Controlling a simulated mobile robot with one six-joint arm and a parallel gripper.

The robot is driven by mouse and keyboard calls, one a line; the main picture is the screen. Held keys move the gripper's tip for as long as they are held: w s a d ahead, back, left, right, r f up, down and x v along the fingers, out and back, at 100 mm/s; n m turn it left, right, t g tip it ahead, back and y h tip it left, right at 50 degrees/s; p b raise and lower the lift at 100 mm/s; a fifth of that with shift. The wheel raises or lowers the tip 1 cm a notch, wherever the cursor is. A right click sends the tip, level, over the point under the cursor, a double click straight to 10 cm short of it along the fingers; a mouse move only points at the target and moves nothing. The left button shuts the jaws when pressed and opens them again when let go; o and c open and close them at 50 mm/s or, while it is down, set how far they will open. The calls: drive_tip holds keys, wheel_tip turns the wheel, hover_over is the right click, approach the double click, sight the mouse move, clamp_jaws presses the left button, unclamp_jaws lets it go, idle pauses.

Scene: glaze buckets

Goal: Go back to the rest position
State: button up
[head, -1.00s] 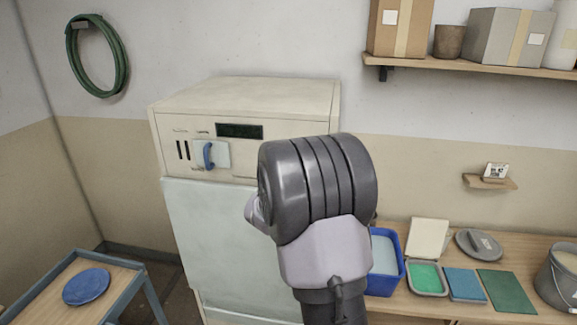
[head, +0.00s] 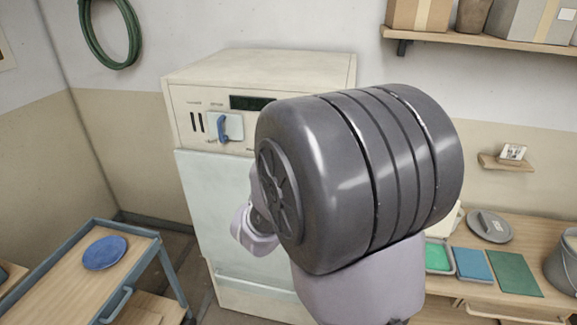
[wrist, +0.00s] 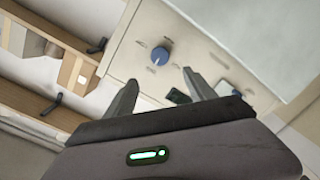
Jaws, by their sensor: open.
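My gripper (wrist: 158,92) shows in the wrist view with its two fingers apart and nothing between them. It points toward the upper panel of the cream cabinet (wrist: 128,62), which carries a blue knob (wrist: 160,55). In the head view my arm fills the centre and right and hides part of the cabinet (head: 255,72). My gripper cannot be made out there. The cabinet front has a dark display (head: 250,102), a blue handle (head: 222,128) on a pale plate, and a large pale door (head: 205,200) that looks closed.
A cart (head: 60,285) with a blue disc (head: 105,252) stands at the lower left. On the right, a bench holds a green tray (head: 438,257), blue and green slabs (head: 515,272), a grey lid (head: 489,226) and a bucket (head: 566,260). A shelf (head: 470,38) with boxes hangs above.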

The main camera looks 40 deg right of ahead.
drive_tip(key=v, duration=0.3)
drive_tip(key=shift+s+a, duration=0.2)
drive_tip(key=s+a+f+m+t+y+b, duration=0.1)
drive_tip(key=a+f+y+b, duration=0.15)
drive_tip(key=a+y, duration=0.5)
drive_tip(key=s+a+f+y+b, duration=0.1)
drive_tip(key=a+f+y+b, duration=0.2)
drive_tip(key=a, duration=0.7)
drive_tip(key=s+a+f+m+g+y+b, duration=0.1)
drive_tip(key=s+a+f+g+y, duration=0.1)
drive_tip(key=s, duration=0.7)
drive_tip(key=s+a+f+m+g+y+b, duration=0.1)
drive_tip(key=s+a+f+g, duration=0.3)
drive_tip(key=s, duration=0.6)
drive_tip(key=a+y+b, duration=0.1)
drive_tip(key=a, duration=0.1)
drive_tip(key=shift+s+a+f+m, duration=0.3)
drive_tip(key=shift+s+f, duration=0.05)
drive_tip(key=shift+f, duration=0.05)
